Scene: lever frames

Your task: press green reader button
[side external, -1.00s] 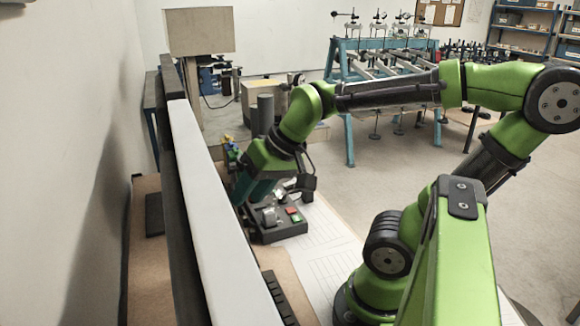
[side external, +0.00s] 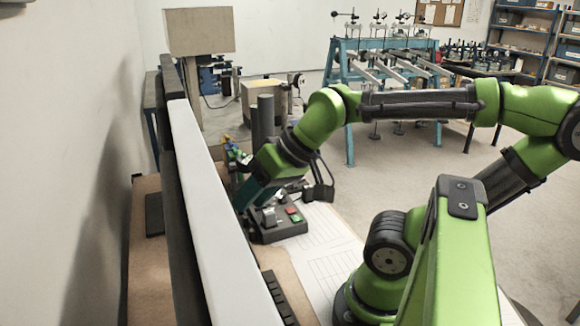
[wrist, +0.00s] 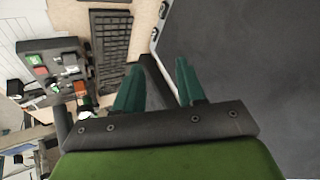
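A dark reader box (side external: 283,234) sits on the desk in the side view, with a small green button (side external: 297,218) and a red button (side external: 291,210) on its top. In the wrist view the box (wrist: 66,44) lies at the upper left, with a green button (wrist: 35,60) near its far corner and a red patch beside it. My gripper (wrist: 158,82) shows two teal fingers spread apart with nothing between them. In the side view my gripper (side external: 250,192) is behind and left of the buttons, above the desk, apart from the green button. Its fingertips are partly hidden by the white-topped panel.
A dark keyboard (wrist: 110,48) lies beside the reader box, and a large dark panel (wrist: 245,70) fills the right of the wrist view. The long white-topped panel (side external: 205,190) stands close to my gripper. Paper sheets (side external: 325,255) lie flat to the right of the box.

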